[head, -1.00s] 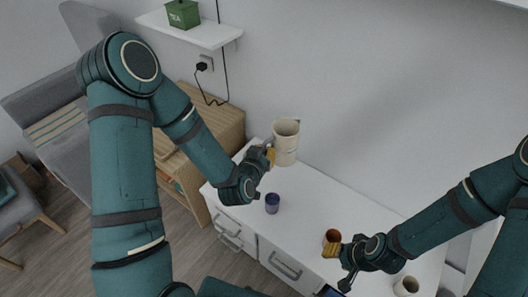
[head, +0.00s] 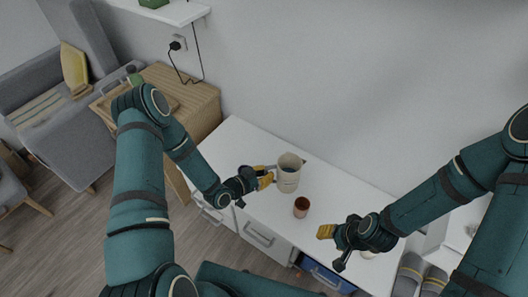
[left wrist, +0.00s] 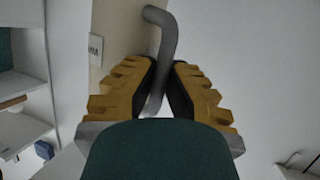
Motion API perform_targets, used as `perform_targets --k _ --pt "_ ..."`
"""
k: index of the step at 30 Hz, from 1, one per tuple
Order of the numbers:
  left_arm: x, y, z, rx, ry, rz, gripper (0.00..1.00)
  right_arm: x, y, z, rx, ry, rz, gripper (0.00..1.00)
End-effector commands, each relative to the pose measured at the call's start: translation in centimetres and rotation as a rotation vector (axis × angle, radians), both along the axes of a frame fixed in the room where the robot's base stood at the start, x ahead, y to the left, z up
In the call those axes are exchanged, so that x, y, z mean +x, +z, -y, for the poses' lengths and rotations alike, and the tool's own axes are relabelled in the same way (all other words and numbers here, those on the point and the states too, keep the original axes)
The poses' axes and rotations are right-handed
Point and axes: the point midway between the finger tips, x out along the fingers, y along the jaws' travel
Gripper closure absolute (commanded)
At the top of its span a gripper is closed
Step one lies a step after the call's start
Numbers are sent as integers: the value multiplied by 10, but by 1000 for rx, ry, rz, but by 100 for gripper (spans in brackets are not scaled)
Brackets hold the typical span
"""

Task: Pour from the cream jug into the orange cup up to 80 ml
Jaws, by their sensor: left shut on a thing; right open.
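The cream jug (head: 289,179) is roughly upright over the white desk, just behind the orange cup and slightly left of it. My left gripper (head: 266,178) is shut on the jug's handle. In the left wrist view, the grey handle (left wrist: 163,50) passes between the yellow fingers (left wrist: 163,95), beside the jug's cream wall (left wrist: 110,30). The orange cup (head: 301,209) stands upright on the desk, apart from the jug. Its fill level is too small to read. My right gripper (head: 326,232) is open and empty, right of the orange cup and clear of it.
The white desk (head: 240,140) has free surface behind and left of the jug. A pale cup (head: 369,254) shows partly beneath my right arm. Blue things (head: 325,275) show at the desk's front. A wooden cabinet (head: 195,100) stands left; a wall shelf (head: 180,12) hangs above.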

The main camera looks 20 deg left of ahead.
Motion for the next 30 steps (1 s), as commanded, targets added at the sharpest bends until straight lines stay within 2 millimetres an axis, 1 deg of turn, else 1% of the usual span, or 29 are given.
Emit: perform_targets --k 1,3,7,16,20,30 --pt "-8 -16 2 1 -45 -5 100 0 0 0 0 0 0 53" --pt "-18 -31 5 4 -101 -5 100 0 0 0 0 0 0 53" --pt "-29 -46 8 10 -161 -6 100 0 0 0 0 0 0 53" --pt "-31 -48 9 10 -170 -5 100 0 0 0 0 -1 0 53" --pt "-32 -47 8 5 -148 1 100 0 1 0 0 -1 0 53" --pt "-32 -44 3 188 -151 -51 100 -5 26 0 2 2 -11 53"
